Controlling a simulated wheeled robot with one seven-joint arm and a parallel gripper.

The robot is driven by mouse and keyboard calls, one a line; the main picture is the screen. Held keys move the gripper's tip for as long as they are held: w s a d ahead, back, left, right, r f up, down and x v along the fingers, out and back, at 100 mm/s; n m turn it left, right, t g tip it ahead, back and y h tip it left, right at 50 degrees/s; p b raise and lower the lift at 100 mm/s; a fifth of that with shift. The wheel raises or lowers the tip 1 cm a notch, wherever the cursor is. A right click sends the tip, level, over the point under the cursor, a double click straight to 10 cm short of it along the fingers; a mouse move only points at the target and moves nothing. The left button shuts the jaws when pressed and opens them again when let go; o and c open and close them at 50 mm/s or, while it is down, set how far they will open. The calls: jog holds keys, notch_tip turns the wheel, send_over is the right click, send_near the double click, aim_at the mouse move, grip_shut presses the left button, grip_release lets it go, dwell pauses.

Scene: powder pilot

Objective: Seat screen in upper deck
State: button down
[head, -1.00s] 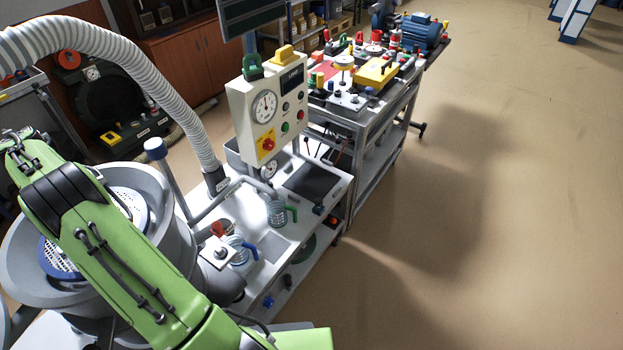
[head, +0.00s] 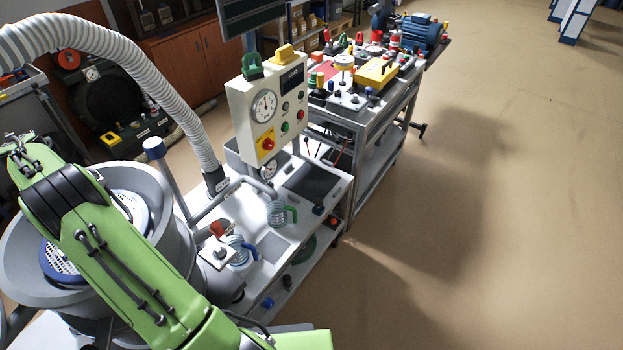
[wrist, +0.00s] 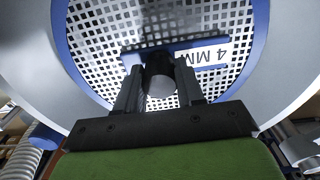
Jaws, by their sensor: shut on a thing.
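The screen (wrist: 215,25) is a round perforated plate with a blue rim and a "4 MM" label. It fills the upper middle of the wrist view. My gripper (wrist: 159,82) is shut on the screen's dark central handle. In the head view the screen (head: 60,265) shows on both sides of my green arm, within the mouth of the grey round deck (head: 22,245). The deck's pale wall (wrist: 38,65) surrounds the screen in the wrist view. My arm hides the screen's middle and my gripper in the head view. I cannot tell whether the rim rests fully on a seat.
A ribbed grey hose (head: 110,40) arches behind the deck. A blue-capped post (head: 155,150) stands close to its right. Open floor (head: 500,220) lies at the right.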

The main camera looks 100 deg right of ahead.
jog(key=shift+f+b, duration=0.9)
jog(key=shift+f, duration=0.7)
jog(key=c, duration=0.6)
grip_release()
jog(key=c, duration=0.3)
notch_tip(320, 180, up, 9)
jog(key=p, duration=0.8)
jog(key=shift+r, duration=1.4)
